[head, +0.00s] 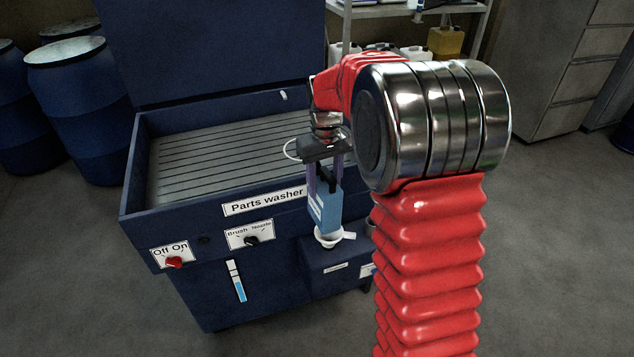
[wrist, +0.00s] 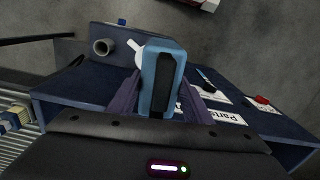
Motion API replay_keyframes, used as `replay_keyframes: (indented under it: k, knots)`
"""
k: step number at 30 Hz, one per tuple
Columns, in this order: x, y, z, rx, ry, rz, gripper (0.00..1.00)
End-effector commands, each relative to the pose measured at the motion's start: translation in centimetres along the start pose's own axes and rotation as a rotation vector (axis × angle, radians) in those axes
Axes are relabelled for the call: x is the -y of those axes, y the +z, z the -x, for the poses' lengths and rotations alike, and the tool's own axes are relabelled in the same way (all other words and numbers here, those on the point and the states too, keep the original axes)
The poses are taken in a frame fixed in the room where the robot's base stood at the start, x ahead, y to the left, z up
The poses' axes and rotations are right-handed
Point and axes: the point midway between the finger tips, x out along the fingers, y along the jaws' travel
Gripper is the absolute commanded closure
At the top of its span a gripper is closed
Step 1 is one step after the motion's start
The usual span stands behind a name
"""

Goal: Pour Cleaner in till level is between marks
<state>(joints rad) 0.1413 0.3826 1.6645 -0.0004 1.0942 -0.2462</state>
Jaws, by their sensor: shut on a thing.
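My gripper (head: 323,177) is shut on a blue container (head: 328,208) with a label on its side, and its fingers point down. The container hangs over a white funnel (head: 333,237) on the low side box of the parts washer (head: 170,225). I cannot tell whether the container touches the funnel. In the wrist view the blue container (wrist: 161,80) sits between the fingers, and part of the white funnel (wrist: 136,50) shows beside it. A level gauge (head: 237,281) on the washer's front shows light blue in its lower part and white above.
The washer's lid (head: 215,45) stands open over a ribbed basin (head: 230,150). A red Off/On knob (head: 174,262) and a black Brush/Nozzle knob (head: 251,241) are on the front. Blue barrels (head: 75,110) stand at left. A shelf with jugs (head: 445,40) and grey cabinets (head: 570,70) are behind.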

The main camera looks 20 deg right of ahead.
Motion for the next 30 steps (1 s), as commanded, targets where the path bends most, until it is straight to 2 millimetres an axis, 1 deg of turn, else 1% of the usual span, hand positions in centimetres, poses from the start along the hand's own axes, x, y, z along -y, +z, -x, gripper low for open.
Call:
replay_keyframes:
  k: [30]
  knots:
    - [-6.2, 3.2, -2.2, -0.001, 0.002, 0.445, 1.0]
